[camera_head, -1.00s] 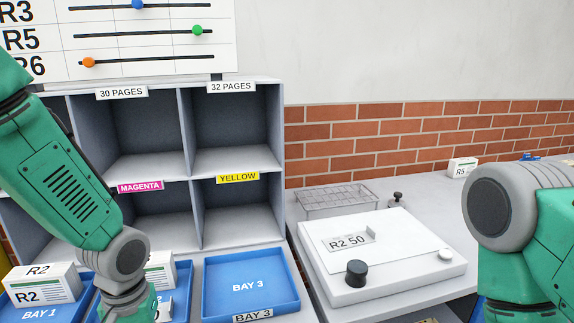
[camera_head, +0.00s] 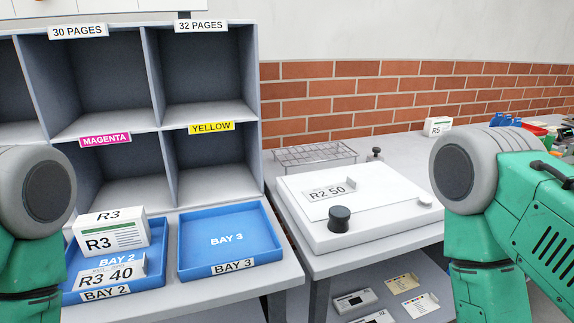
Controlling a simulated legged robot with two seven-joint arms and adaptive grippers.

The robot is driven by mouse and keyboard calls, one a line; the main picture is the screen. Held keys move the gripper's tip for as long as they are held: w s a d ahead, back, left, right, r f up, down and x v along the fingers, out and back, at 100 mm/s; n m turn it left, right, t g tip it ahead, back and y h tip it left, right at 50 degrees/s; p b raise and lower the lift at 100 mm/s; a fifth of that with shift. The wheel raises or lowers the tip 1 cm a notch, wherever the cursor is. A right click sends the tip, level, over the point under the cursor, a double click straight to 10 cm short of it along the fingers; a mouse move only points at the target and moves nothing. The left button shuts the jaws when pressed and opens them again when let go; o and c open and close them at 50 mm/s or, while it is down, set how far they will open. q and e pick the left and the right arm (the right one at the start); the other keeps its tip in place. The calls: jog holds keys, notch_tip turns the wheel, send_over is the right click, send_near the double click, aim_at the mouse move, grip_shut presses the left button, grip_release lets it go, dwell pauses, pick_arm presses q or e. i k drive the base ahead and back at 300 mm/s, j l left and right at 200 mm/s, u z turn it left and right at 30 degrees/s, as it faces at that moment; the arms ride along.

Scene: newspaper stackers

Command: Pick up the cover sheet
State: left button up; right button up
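I cannot tell for certain which item is the cover sheet. Small printed cards lie on the shelf under the right-hand table: a cream card (camera_head: 403,283), a white card with coloured marks (camera_head: 418,305) and a grey-white pack (camera_head: 354,299); another is cut off by the bottom edge. A white R3 stack (camera_head: 112,234) sits in the blue Bay 2 tray (camera_head: 152,286), with an R3 40 tag (camera_head: 111,273) leaning before it. Parts of both my arms show at the left and right edges. Neither gripper is in view.
The blue Bay 3 tray (camera_head: 230,240) is empty. Grey pigeonholes (camera_head: 210,83) stand behind the trays. A white device with a black knob (camera_head: 340,219) and a wire rack (camera_head: 315,155) occupy the right-hand table. An R5 block (camera_head: 437,126) stands farther back.

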aim_at(325, 192)
jog(key=i+l, duration=0.5)
jog(key=l, duration=0.6)
jog(key=i+l, duration=0.1)
jog(key=l, duration=0.35)
